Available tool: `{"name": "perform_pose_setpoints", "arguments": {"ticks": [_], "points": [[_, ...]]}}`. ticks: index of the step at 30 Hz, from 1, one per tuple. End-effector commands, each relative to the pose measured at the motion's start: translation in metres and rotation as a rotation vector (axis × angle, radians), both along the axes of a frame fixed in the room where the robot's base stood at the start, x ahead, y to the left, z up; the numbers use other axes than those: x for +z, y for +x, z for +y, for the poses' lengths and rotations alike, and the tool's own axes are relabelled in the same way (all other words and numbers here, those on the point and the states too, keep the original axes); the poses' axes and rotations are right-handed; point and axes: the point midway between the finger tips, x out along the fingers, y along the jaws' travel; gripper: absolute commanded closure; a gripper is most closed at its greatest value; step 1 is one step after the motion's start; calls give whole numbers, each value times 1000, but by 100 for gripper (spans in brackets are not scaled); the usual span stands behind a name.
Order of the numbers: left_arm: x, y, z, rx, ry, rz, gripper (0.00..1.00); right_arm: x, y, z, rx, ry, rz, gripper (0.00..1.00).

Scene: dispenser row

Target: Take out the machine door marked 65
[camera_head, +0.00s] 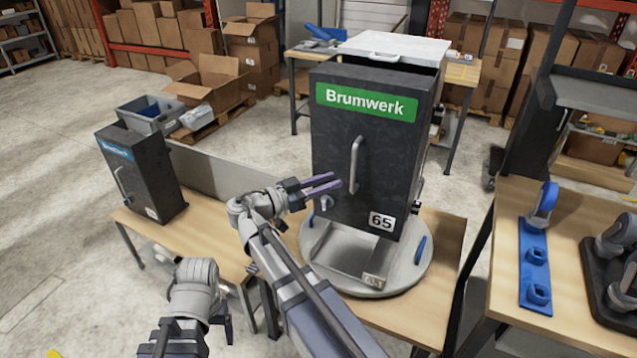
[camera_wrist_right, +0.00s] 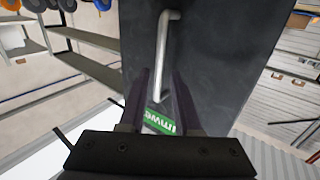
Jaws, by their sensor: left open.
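The door marked 65 (camera_head: 337,135) is the dark front of a machine with a green Brumwerk label and a white 65 sticker. A pale vertical bar handle (camera_head: 356,160) is on it, and a grey knob (camera_head: 326,203) at its lower left. The door looks closed. My right gripper (camera_head: 338,184) is open and empty, its fingertips just left of the handle's lower part. In the right wrist view the handle (camera_wrist_right: 164,50) lines up between the fingers; I cannot tell whether they reach around it. My left gripper (camera_head: 226,316) is low at left, open, away from the machine.
The machine stands on a round grey turntable (camera_head: 405,275) with a blue grip (camera_head: 420,250), on a wooden table. A smaller dark machine (camera_head: 145,175) with a blue label stands at left. Blue fixtures (camera_head: 535,255) lie on the right table. Boxes and a side table are behind.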

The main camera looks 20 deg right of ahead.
Motion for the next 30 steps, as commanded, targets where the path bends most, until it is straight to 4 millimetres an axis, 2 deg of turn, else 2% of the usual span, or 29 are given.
{"name": "perform_pose_setpoints", "arguments": {"ticks": [15, 21, 29, 30], "points": [[0, 0, 0, 0, 0, 0, 20, -1, 7, -65, -2, 3, 3, 68], [0, 0, 0, 0, 0, 0, 20, -1, 9, -74, 1, 3, 3, 68], [0, 0, 0, 0, 0, 0, 20, -1, 9, -75, 1, 3, 4, 68], [0, 0, 0, 0, 0, 0, 20, -1, 9, -75, 1, 3, 4, 72]]}}
